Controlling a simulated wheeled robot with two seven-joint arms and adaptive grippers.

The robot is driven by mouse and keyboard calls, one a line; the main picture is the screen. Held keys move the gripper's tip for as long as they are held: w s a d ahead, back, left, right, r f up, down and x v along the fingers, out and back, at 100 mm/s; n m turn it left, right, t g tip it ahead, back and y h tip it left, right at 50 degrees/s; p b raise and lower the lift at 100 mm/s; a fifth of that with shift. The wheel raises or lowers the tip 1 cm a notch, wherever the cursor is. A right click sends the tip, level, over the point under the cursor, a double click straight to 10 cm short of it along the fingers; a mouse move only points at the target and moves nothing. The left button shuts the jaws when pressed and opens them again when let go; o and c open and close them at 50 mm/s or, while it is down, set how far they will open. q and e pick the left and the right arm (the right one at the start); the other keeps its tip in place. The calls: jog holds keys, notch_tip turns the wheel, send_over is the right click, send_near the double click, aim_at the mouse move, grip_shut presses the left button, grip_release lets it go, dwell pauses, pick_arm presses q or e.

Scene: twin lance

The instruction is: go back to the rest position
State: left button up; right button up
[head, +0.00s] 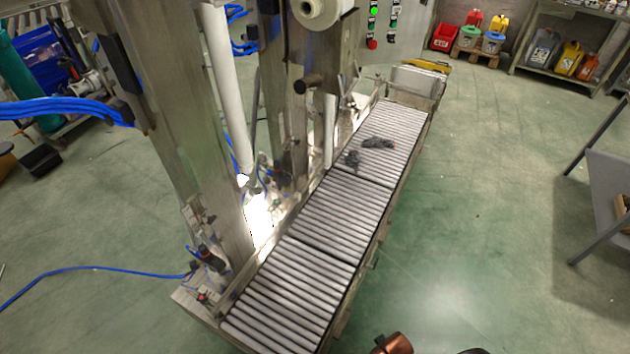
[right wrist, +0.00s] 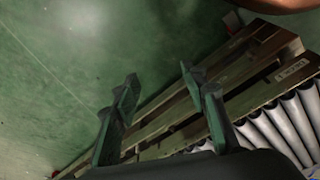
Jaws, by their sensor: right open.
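My right gripper (right wrist: 160,78) shows in the right wrist view with its two dark green-lit fingers spread apart and nothing between them. Green floor and wooden planks lie behind the fingers. I cannot make out the right gripper in the head view. My left gripper is not in view. The task names no object.
A roller conveyor (head: 340,205) runs along a steel filling machine (head: 180,120) with white lances (head: 222,90). Small dark items (head: 378,143) lie on its rollers. Wooden planks (right wrist: 240,75) border rollers (right wrist: 288,125). A grey table (head: 608,185) stands right; green floor (head: 490,200) between is clear.

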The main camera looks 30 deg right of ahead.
jog(key=s+f+p, duration=0.3)
jog(key=s+f, duration=0.6)
jog(key=f, duration=0.4)
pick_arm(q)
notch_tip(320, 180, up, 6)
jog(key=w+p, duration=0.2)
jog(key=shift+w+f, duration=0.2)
pick_arm(e)
jog(key=s+f+g, duration=0.1)
jog(key=s+f, duration=0.4)
jog(key=s, duration=0.8)
jog(key=shift+a+f+n, duration=0.15)
jog(key=shift+a+n, duration=0.2)
jog(key=shift+n, duration=0.05)
